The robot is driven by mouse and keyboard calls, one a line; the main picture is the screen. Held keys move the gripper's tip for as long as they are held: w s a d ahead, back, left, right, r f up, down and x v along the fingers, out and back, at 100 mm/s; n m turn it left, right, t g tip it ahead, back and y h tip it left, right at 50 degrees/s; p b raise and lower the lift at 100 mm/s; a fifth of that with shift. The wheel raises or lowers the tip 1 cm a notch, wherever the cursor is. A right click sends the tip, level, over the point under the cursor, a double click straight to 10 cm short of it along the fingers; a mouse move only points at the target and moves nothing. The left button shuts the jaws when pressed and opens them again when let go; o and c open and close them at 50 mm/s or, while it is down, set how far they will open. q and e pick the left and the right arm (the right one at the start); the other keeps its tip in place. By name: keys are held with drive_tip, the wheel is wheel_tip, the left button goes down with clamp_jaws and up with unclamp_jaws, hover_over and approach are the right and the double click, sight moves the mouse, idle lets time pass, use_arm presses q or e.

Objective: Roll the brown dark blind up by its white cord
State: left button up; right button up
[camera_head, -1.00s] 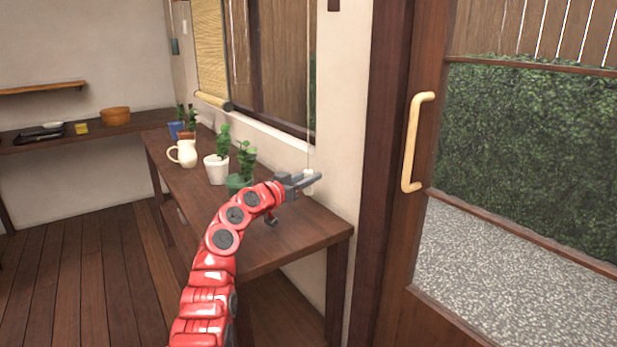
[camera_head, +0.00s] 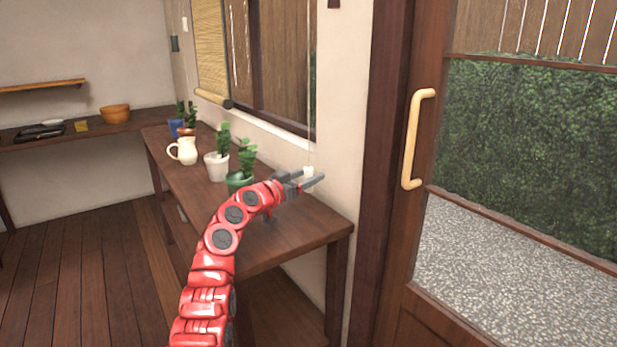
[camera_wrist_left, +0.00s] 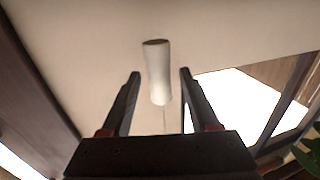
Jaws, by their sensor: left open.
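The white cord (camera_head: 310,95) hangs straight down beside the window's right edge and ends in a white pull (camera_head: 308,171). In the left wrist view the pull (camera_wrist_left: 157,72) is a pale cylinder framed between the two fingers, with a gap on each side. My left gripper (camera_head: 312,179) is open and empty, over the right end of the long table; its fingers partly cover the pull's lower end in the head view. Whether the pull is at fingertip depth I cannot tell. I cannot make out a dark brown blind; the cord's upper end is out of view. My right gripper is not in view.
A tan blind (camera_head: 211,50) hangs at the window's left. Potted plants, including a white pot (camera_head: 216,166), and a cream jug (camera_head: 184,151) stand on the long table (camera_head: 290,225). A door with a pale handle (camera_head: 413,140) is at the right.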

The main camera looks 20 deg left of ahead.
use_arm(q)
drive_tip(key=p+v, duration=0.2)
drive_tip(key=v, duration=1.5)
drive_tip(key=shift+p, duration=0.3)
drive_tip(key=shift+f, duration=0.1)
